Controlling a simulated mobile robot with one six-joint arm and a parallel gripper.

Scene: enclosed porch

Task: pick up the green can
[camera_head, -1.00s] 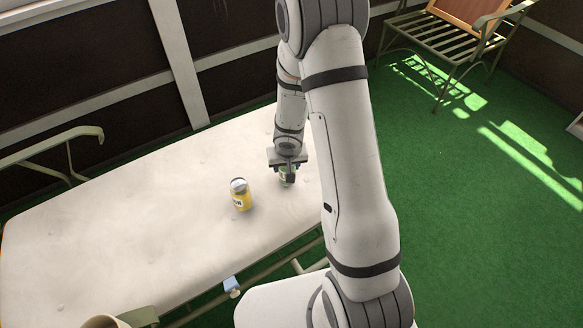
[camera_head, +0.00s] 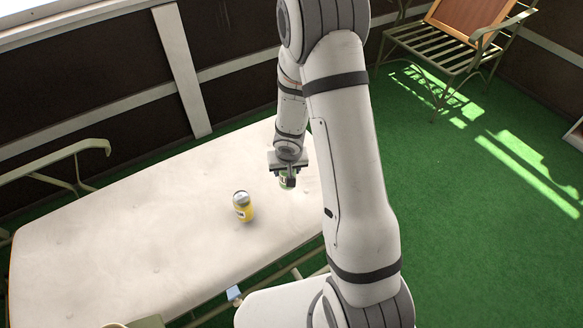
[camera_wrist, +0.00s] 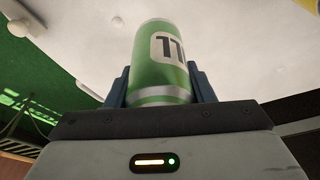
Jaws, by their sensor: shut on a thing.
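The green can (camera_wrist: 158,62) has a white label with dark marks and stands between the two blue-grey fingers of my gripper (camera_wrist: 160,88) in the wrist view. My gripper is shut on it. In the head view my gripper (camera_head: 288,180) is over the right part of the white cushioned surface (camera_head: 130,230), and a little of the green can (camera_head: 287,184) shows between the fingers. Most of the can is hidden there by my gripper. I cannot tell from the head view how far it is above the cushion.
A yellow can (camera_head: 243,207) with a silver top stands on the cushion, left of my gripper. A metal armrest (camera_head: 60,165) rises at the cushion's far left. A slatted chair (camera_head: 445,50) with a brown panel stands at the back right. Green carpet (camera_head: 450,190) lies open on the right.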

